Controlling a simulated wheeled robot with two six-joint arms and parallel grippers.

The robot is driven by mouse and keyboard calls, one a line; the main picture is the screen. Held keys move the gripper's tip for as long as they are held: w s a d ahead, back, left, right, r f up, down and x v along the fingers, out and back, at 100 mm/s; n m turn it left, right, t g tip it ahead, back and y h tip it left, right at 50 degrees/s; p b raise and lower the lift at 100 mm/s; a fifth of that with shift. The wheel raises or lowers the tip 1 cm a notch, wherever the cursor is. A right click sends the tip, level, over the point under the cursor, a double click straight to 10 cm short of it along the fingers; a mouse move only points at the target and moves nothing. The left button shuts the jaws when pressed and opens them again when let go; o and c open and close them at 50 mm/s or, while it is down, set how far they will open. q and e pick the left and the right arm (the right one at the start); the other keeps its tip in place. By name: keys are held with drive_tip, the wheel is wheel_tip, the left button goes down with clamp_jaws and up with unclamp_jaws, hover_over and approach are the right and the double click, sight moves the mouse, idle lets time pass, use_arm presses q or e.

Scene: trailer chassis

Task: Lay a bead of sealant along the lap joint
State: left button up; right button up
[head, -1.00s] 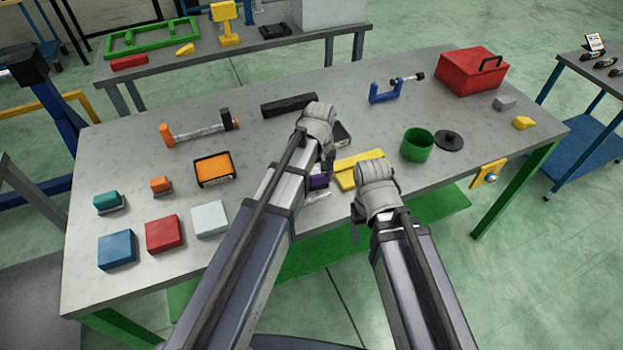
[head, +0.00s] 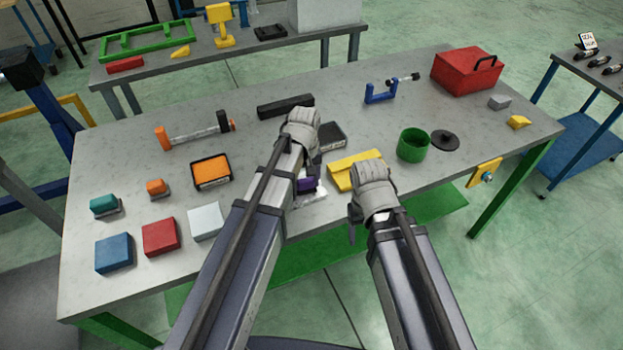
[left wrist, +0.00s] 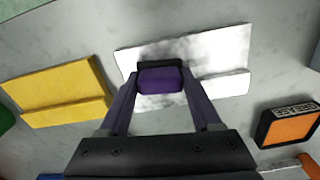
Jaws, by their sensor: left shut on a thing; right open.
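A bright metal stepped plate, which looks like the lap joint (left wrist: 215,65), lies flat on the workbench, with dark smudges on its face. In the head view the plate (head: 312,196) is mostly hidden by my left arm. My left gripper (head: 307,180) is shut on a purple block with a black edge (left wrist: 160,80), held over the plate; I cannot tell whether they touch. Several dark tubes (head: 600,62) lie by a small sign on the side cart at the far right. My right gripper (head: 357,222) is open near the bench's front edge, its fingers largely hidden.
A yellow stepped plate (head: 350,168) lies right of the metal plate. A green can (head: 412,146), blue clamp (head: 380,93) and red toolbox (head: 466,72) stand farther right. A dark box (head: 330,135), orange box (head: 211,171) and coloured blocks (head: 161,236) also occupy the bench.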

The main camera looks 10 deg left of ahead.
use_arm(q)
drive_tip(key=shift+s+a, duration=0.5)
drive_tip(key=shift+a, duration=0.25)
drive_tip(key=shift+s+a, duration=0.45)
drive_tip(key=shift+a, duration=0.25)
drive_tip(key=shift+a, duration=0.1)
drive_tip(key=shift+s+a, duration=0.45)
drive_tip(key=shift+a, duration=0.25)
drive_tip(key=shift+s+a, duration=0.45)
drive_tip(key=shift+a, duration=0.2)
drive_tip(key=shift+s+a, duration=0.5)
drive_tip(key=shift+a, duration=0.25)
drive_tip(key=shift+s+a, duration=0.45)
drive_tip(key=shift+a, duration=0.25)
wheel_tip(320, 180, up, 6)
drive_tip(key=p, duration=0.5)
drive_tip(key=shift+p, duration=0.4)
